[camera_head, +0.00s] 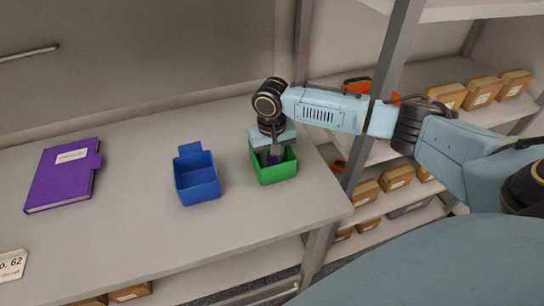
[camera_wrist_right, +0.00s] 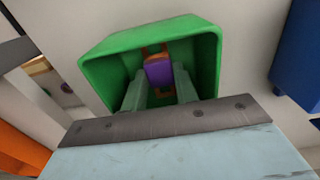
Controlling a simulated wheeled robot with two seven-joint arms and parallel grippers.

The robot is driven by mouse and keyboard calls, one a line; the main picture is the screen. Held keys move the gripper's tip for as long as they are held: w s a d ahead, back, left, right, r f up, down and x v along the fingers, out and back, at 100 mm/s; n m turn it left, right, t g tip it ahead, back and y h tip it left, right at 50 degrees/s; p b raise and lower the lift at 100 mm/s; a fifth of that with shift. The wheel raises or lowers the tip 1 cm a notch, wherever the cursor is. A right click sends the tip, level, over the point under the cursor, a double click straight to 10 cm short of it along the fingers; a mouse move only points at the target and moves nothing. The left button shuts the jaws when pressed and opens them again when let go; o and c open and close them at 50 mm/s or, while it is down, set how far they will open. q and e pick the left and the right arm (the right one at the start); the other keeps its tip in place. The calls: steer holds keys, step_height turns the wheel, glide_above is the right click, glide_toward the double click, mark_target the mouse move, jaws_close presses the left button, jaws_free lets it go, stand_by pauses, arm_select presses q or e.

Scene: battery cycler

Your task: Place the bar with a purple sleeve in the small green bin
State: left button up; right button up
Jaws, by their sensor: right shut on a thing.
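The small green bin (camera_head: 285,170) stands on the table in the head view, to the right of the blue bin. My right gripper (camera_head: 272,158) points down into the green bin from above. In the right wrist view the green bin (camera_wrist_right: 99,68) surrounds my right gripper's fingers (camera_wrist_right: 160,88). The fingers are shut on the bar with a purple sleeve (camera_wrist_right: 158,73), which is inside the bin's opening. An orange part shows by the purple sleeve. Whether the bar touches the bin floor I cannot tell. My left gripper is not in view.
The blue bin (camera_head: 197,182) stands left of the green bin and also shows in the right wrist view (camera_wrist_right: 298,60). A purple binder (camera_head: 63,177) lies at the table's left. Shelves with cardboard boxes (camera_head: 396,178) and a metal post (camera_head: 373,95) are at the right.

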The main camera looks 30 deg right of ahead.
mark_target(271, 161)
steer(key=shift+f, duration=0.1)
steer(key=o, duration=1)
step_height(271, 161, up, 12)
steer(key=p, duration=0.1)
